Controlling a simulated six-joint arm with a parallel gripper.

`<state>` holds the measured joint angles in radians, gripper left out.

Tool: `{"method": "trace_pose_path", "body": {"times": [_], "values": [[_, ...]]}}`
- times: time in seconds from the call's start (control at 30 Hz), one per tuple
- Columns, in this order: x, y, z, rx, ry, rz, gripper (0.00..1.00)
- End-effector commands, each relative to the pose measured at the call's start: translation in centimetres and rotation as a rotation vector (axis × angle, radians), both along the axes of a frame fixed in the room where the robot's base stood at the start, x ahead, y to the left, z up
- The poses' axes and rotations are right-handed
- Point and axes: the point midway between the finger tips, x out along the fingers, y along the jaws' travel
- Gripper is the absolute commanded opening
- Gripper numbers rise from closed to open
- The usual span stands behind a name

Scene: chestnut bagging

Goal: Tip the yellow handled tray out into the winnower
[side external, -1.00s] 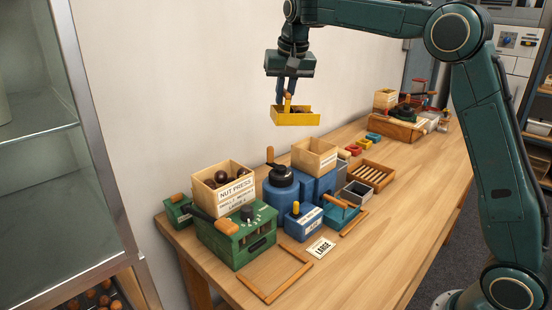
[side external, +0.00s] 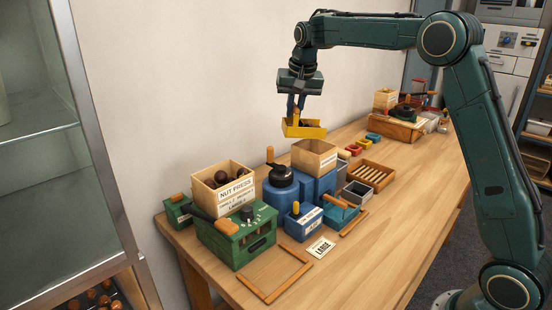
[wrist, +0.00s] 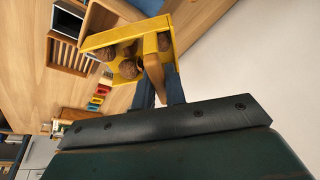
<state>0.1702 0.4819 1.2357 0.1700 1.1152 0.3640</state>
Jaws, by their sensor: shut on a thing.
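The yellow tray (side external: 311,132) hangs in the air above the bench, in front of the wall. My gripper (side external: 297,106) is shut on its wooden handle, which also shows in the wrist view (wrist: 153,70). The tray (wrist: 98,41) holds a few brown chestnuts (wrist: 128,68). It looks slightly tilted in the side view. Below it stands a blue machine (side external: 322,188) with an open wooden hopper (side external: 314,158); I take this for the winnower, though no readable label confirms it. The tray is above the hopper and a little to its left, apart from it.
A green nut press (side external: 235,240) with a wooden box of chestnuts (side external: 222,188) stands at left front. A black crank (side external: 281,174) rises beside the hopper. A slatted wooden tray (side external: 371,175) lies to the right. The bench's right front is clear.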

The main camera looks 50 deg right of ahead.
Motion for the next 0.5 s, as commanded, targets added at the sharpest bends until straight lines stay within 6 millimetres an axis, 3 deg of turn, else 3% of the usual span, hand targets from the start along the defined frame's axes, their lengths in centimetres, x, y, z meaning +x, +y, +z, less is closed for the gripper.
{"method": "trace_pose_path", "body": {"times": [0.5], "values": [[-0.14,-0.39,-0.18,0.018,-0.020,-0.002,0.00]]}}
